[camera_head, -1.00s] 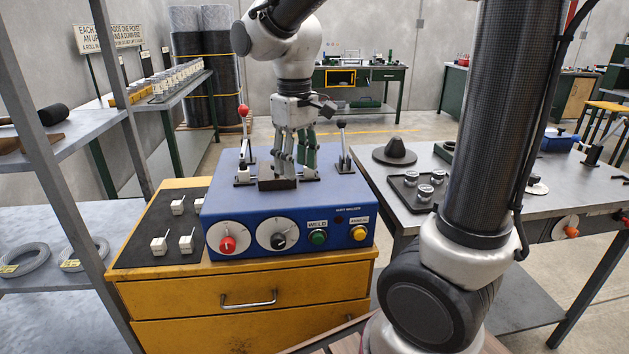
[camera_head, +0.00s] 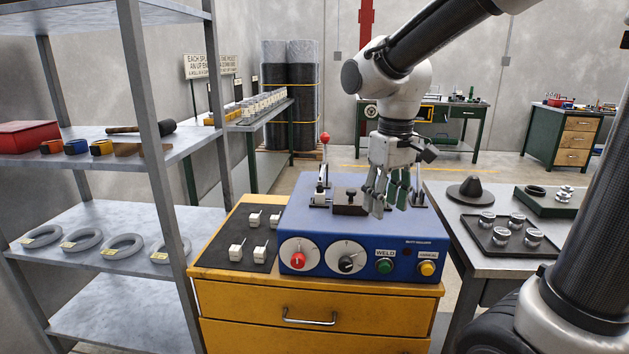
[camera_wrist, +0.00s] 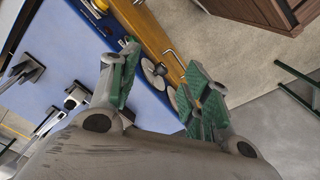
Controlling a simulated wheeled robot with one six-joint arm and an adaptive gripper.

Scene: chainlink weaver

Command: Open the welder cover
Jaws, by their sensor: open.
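The blue welder (camera_head: 320,226) sits on a yellow drawer cabinet, with dials and WELD and ANNEAL buttons on its front. A dark brown block with a small knob (camera_head: 348,203), which may be the cover, lies on the welder's top. My gripper (camera_head: 388,205) is open and empty, pointing down over the right part of the top, just right of the block. In the wrist view, its green-padded fingers (camera_wrist: 160,75) are spread, with the welder's front edge and dials between and beyond them. Whether the fingers touch the top cannot be told.
A red-knobbed lever (camera_head: 324,150) stands at the welder's back left. The bench at right (camera_head: 462,230) carries a dark tray (camera_head: 485,232) of small round parts. A metal shelf (camera_head: 165,140) stands at left.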

